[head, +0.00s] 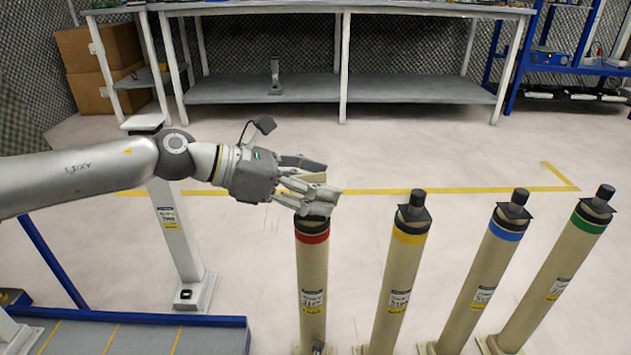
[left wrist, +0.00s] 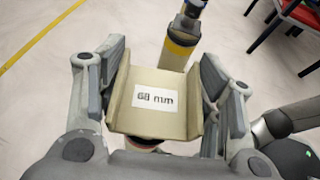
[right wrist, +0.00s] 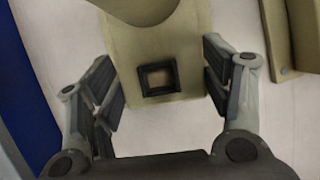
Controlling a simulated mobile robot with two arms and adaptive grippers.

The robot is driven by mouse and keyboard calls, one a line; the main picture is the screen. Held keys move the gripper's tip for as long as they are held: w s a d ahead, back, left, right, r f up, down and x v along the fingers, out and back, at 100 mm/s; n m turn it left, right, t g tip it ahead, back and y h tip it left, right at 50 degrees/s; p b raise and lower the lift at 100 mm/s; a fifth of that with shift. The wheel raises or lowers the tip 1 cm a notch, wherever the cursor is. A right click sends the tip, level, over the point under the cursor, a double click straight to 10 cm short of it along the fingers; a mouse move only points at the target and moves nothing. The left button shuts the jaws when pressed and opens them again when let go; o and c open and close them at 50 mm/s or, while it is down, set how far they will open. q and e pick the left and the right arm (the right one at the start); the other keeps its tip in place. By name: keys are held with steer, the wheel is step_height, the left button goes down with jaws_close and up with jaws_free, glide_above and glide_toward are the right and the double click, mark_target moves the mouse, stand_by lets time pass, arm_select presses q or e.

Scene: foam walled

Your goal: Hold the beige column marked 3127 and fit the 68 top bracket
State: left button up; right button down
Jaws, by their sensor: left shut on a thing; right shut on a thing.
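My left gripper (head: 322,180) is shut on the beige 68 mm bracket (left wrist: 150,75), a channel-shaped piece with a white label. It holds the bracket over the top of the beige column with the red band (head: 313,265). The gripper partly hides the column's black cap (head: 313,222); I cannot tell whether the bracket touches it. The column's label number is too small to read surely. My right gripper (right wrist: 160,65) is shut on a beige part with a black square frame (right wrist: 158,79), seemingly this column's lower part. The right arm hardly shows in the head view.
Beige columns with yellow (head: 398,285), blue (head: 485,275) and green (head: 558,270) bands stand to the right, with black tops. A white post (head: 180,235) and a blue-edged platform (head: 140,335) are at left. Open floor lies behind, before a workbench (head: 410,90).

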arm_select(q)
steer(key=shift+f, duration=0.3)
steer(key=o, duration=1.2)
steer(key=v, duration=1.2)
steer(key=shift+a, duration=0.1)
arm_select(e)
steer(key=shift+c, duration=0.4)
jaws_free()
steer(key=shift+r, duration=0.1)
